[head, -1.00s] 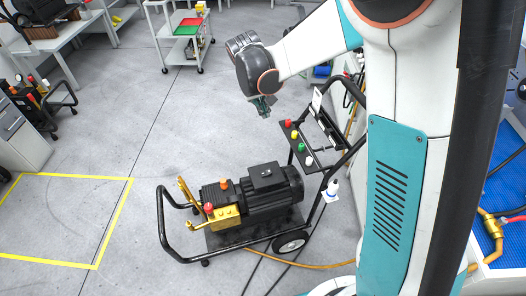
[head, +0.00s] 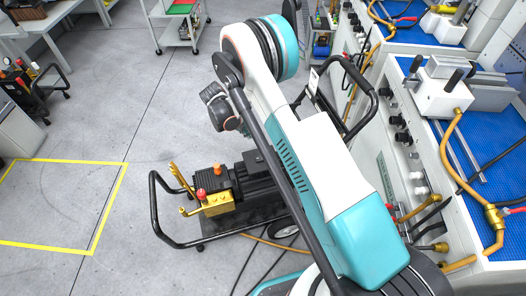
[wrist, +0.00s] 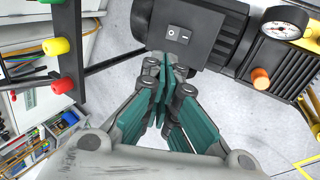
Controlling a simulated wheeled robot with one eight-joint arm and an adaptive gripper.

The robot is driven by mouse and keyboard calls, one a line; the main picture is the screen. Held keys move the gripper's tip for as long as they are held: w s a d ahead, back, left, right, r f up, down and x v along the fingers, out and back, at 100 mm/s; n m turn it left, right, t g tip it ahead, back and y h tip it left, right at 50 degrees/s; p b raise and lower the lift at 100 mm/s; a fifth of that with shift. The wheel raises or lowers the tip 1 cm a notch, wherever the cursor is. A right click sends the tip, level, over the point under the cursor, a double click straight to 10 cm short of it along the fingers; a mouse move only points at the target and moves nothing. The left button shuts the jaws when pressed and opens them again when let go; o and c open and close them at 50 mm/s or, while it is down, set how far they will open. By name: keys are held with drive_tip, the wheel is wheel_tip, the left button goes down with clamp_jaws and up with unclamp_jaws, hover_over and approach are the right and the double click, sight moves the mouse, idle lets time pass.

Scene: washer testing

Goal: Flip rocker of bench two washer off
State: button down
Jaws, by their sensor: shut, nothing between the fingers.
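A pressure washer stands on a black wheeled cart in the head view; its black motor (head: 257,183) is partly covered by my arm, and its gold pump (head: 214,204) is clear. In the wrist view the motor's black switch box (wrist: 152,18) carries a dark rocker (wrist: 178,34) with a white circle and a white line. I cannot tell which side is pressed. My gripper (wrist: 165,62) is shut and empty, its green fingers pointing at the box just below the rocker in the picture. Contact cannot be told. The fingers are not clear in the head view.
The cart's black handle (head: 372,92) rises beside my arm. Red, yellow and green knobs on a black bar (wrist: 66,50) are at the wrist view's left. A pressure gauge (wrist: 286,22) is at its upper right. A blue-topped bench (head: 455,150) stands right; open floor lies left.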

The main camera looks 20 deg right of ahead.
sight(265, 154)
wheel_tip(265, 154, down, 4)
drive_tip(key=shift+s+f, duration=0.1)
idle(0.4)
drive_tip(key=b+x, duration=0.2)
drive_tip(key=x, duration=0.5)
drive_tip(key=b+x, duration=0.3)
drive_tip(key=x, duration=0.4)
drive_tip(key=shift+s+d+b, duration=0.1)
drive_tip(key=shift+b, duration=0.25)
drive_tip(key=shift+d, duration=0.1)
